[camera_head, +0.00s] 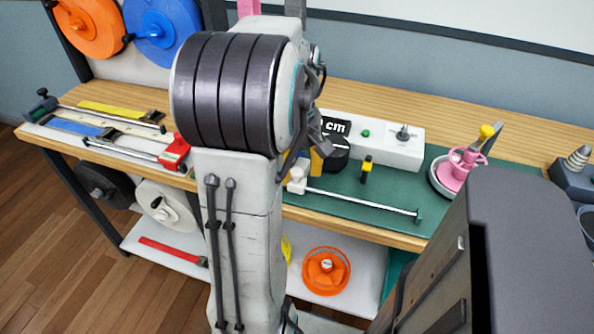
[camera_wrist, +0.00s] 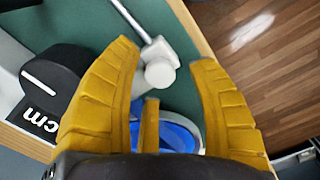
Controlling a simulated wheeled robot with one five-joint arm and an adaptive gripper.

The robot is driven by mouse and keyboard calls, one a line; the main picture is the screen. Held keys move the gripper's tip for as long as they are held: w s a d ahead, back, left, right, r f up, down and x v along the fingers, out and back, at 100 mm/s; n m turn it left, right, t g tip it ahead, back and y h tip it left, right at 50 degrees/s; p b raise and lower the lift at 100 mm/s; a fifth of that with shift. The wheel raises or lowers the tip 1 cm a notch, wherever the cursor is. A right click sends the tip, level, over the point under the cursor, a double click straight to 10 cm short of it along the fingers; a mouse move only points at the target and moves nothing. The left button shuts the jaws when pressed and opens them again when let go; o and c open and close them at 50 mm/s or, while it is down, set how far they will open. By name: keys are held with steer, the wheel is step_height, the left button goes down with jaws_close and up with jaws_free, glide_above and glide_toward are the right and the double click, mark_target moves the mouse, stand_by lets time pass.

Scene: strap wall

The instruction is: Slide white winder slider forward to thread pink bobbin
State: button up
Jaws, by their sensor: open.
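The white winder slider (camera_head: 298,180) sits at the left end of a thin metal rail on the green mat. In the wrist view the slider (camera_wrist: 158,70), with its round knob, lies between and just beyond the tips of my open yellow gripper (camera_wrist: 165,56). Nothing shows clamped in the fingers, and I cannot tell whether they touch it. In the head view only a bit of my gripper (camera_head: 318,160) shows, mostly hidden behind my arm. The pink bobbin (camera_head: 453,176) stands upright in a round pale dish at the rail's far right, with a yellow-topped piece at it.
A white control box (camera_head: 385,145) with a green button and a knob stands behind the rail. A black dial (camera_wrist: 55,82) lies left of my fingers in the wrist view. A yellow-topped black peg (camera_head: 366,170) stands between box and rail. A blue round object (camera_wrist: 178,133) shows between the fingers.

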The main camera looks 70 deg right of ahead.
steer(key=shift+f, duration=0.45)
jaws_close()
stand_by(0.4)
